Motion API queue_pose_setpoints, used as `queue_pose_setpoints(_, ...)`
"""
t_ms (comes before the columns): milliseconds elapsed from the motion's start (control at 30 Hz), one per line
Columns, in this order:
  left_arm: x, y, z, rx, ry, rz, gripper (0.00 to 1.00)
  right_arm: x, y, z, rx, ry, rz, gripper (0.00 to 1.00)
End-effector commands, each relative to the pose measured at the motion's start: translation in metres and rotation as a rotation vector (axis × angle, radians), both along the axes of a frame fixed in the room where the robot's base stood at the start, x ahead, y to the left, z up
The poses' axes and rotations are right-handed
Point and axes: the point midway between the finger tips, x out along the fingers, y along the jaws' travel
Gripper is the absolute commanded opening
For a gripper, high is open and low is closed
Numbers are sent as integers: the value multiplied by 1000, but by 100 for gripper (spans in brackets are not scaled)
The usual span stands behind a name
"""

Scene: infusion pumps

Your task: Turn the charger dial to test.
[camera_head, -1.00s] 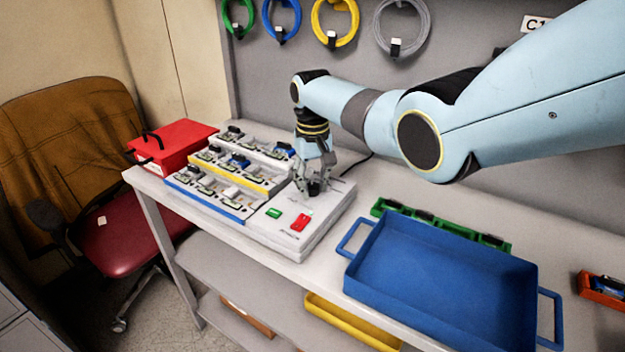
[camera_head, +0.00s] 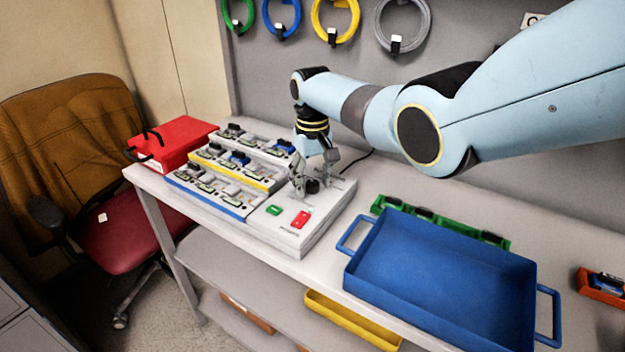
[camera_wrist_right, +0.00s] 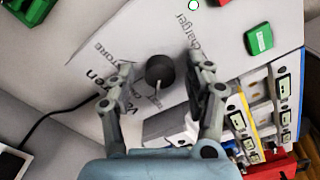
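The charger dial (camera_head: 312,186) is a round black knob on the white charger panel (camera_head: 330,205). In the right wrist view the dial (camera_wrist_right: 160,70) has a pale pointer line toward the bottom of the picture; the lettering beside that end is too small and partly covered to read. The word "charger" and other dark lettering are printed around the dial. My right gripper (camera_head: 318,180) is open and points down over the panel. Its fingers stand on either side of the dial, with visible gaps. My left gripper is not in view.
A green button (camera_head: 273,210) and a red switch (camera_head: 301,219) sit on the panel's front part. Racks of small devices (camera_head: 225,185) adjoin it on the left, beside a red box (camera_head: 175,143). A blue tray (camera_head: 440,270) and green rack (camera_head: 500,240) lie to the right.

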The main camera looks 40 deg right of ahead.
Motion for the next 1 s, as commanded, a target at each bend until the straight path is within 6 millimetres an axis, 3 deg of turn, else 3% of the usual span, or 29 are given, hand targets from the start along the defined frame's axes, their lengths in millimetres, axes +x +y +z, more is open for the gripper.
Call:
queue_pose_setpoints(267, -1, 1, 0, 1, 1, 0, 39, 0, 0, 9, 0, -1, 0, 53)
queue_pose_setpoints(700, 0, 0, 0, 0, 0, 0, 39, 0, 0, 99, -1, -3, 0, 53)
queue_pose_setpoints(1000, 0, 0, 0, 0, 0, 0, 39, 0, 0, 120, 0, 0, 0, 53)
